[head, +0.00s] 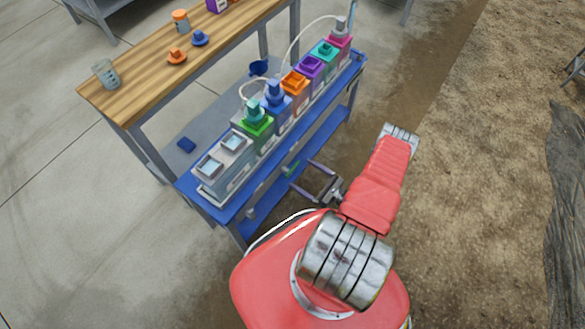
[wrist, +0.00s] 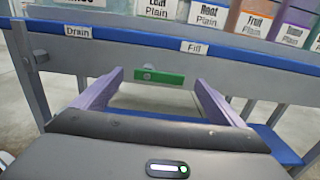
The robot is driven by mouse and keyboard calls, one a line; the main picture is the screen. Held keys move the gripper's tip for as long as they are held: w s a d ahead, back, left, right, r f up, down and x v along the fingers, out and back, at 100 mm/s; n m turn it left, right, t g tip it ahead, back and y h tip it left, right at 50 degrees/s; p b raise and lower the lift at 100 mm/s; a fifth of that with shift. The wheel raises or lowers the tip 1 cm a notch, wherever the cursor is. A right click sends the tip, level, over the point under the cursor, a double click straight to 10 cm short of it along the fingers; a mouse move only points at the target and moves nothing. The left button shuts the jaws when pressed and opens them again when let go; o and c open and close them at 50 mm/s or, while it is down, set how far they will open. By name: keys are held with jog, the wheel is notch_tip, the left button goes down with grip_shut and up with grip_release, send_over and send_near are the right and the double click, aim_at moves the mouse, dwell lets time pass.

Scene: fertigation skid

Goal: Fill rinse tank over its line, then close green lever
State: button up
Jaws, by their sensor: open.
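The rinse tank seems to be the white two-opening box (head: 226,181) at the near left end of the blue bench in the head view. Pale water shows in its openings, but I cannot read its level line. The green lever (wrist: 160,77) lies level on the bench's front rail between the Drain (wrist: 78,31) and Fill (wrist: 194,47) labels, with its longer end toward Fill. It is a small green bar in the head view (head: 292,168). My gripper (wrist: 159,80) is open and empty, with one finger to each side of the lever. In the head view my gripper (head: 301,174) is beside the rail.
Several coloured tanks line the blue bench (head: 357,68), with thin white hoses over them. A wooden table (head: 135,92) behind holds a beaker (head: 106,74), caps and bottles. A blue lower shelf (head: 325,138) lies under the bench. Bare soil is open on the right.

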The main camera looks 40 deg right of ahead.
aim_at(294, 169)
jog(key=shift+x, duration=3)
jog(key=shift+c, duration=0.4)
jog(key=c, duration=1.4)
jog(key=shift+c, duration=0.2)
